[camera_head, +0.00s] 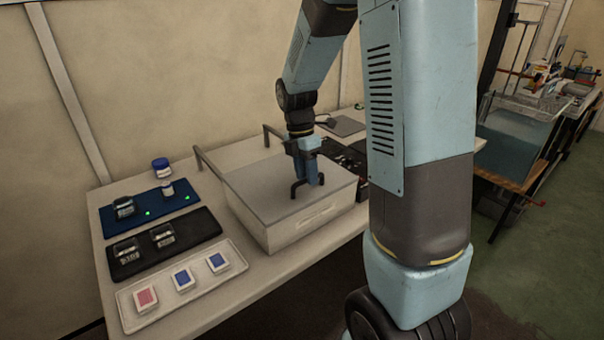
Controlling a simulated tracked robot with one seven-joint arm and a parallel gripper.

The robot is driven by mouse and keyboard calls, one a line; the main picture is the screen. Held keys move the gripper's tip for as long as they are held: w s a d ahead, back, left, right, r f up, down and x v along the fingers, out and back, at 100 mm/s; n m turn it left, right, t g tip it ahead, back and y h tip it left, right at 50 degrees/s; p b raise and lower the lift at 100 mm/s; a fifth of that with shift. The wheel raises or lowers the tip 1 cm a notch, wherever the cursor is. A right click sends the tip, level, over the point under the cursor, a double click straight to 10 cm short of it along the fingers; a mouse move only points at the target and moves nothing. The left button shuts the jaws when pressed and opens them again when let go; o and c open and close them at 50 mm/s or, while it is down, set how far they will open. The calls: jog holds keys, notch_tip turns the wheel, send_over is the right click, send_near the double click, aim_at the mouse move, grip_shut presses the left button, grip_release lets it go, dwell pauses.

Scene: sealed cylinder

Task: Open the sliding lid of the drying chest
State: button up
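The drying chest (305,227) is a pale box on the table, left of my large arm link. Its flat grey lid (255,175) lies over the top, and I see no gap into the chest. A dark bar handle (294,188) stands on the lid near its front edge. My gripper (311,181) points down at the handle's right part, with its blue fingers around or beside it. The view is too small to tell whether they are closed on it.
Two dark rails (207,161) stick out behind the chest. Left of it lie a blue mat (150,209) with jars, a black tray (190,229) with jars, and a white tray (208,281) with coloured squares. Dark items stand behind my arm. A glass tank (520,140) is at right.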

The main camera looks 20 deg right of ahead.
grip_shut()
dwell(0.4)
jog(key=shift+f, duration=0.1)
